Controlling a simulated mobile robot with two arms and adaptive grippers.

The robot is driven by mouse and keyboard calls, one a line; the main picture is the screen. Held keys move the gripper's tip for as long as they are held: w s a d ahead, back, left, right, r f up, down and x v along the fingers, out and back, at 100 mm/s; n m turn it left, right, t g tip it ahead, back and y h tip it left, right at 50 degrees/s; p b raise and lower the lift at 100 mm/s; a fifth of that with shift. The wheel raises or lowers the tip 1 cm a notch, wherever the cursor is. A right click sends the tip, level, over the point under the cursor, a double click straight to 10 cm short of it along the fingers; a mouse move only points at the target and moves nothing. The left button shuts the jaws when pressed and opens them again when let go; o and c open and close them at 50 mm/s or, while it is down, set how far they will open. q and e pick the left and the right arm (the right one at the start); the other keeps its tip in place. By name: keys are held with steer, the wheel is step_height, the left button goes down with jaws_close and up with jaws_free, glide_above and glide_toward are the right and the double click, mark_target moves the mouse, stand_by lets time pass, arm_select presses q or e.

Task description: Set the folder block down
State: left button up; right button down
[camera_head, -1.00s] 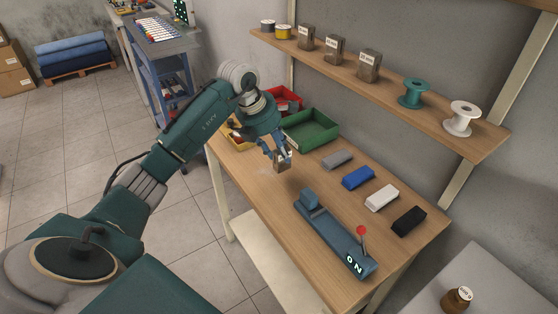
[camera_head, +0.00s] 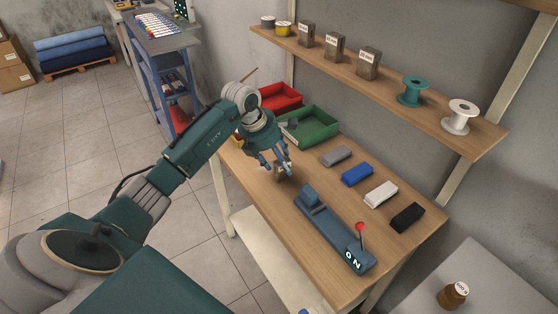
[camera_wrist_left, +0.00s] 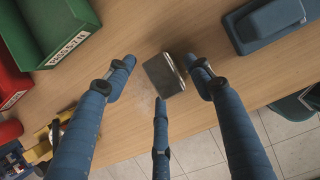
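The folder block (camera_head: 282,175), a small grey metallic block, sits on the wooden workbench under my left gripper (camera_head: 281,168). It also shows in the left wrist view (camera_wrist_left: 160,77), tilted in the picture, on the bench top. My left gripper's three blue fingers are spread around it. A clear gap shows between the block and the left finger; the right finger is close to its edge, and I cannot tell if it touches. In the head view the fingers partly hide the block. My right gripper is not in view.
A blue fixture (camera_head: 335,230) with a red-knobbed lever and "ON" label lies right of the block. Green (camera_head: 322,135) and red (camera_head: 290,101) bins stand behind. Grey, blue, white and black blocks (camera_head: 380,193) line the bench's back. Bare wood surrounds the folder block.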

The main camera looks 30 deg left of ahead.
arm_select(q)
steer(key=shift+r, duration=0.35)
steer(key=b+v, duration=0.2)
steer(key=v, duration=0.9)
steer(key=shift+s+r, duration=0.2)
steer(key=shift+s, duration=0.05)
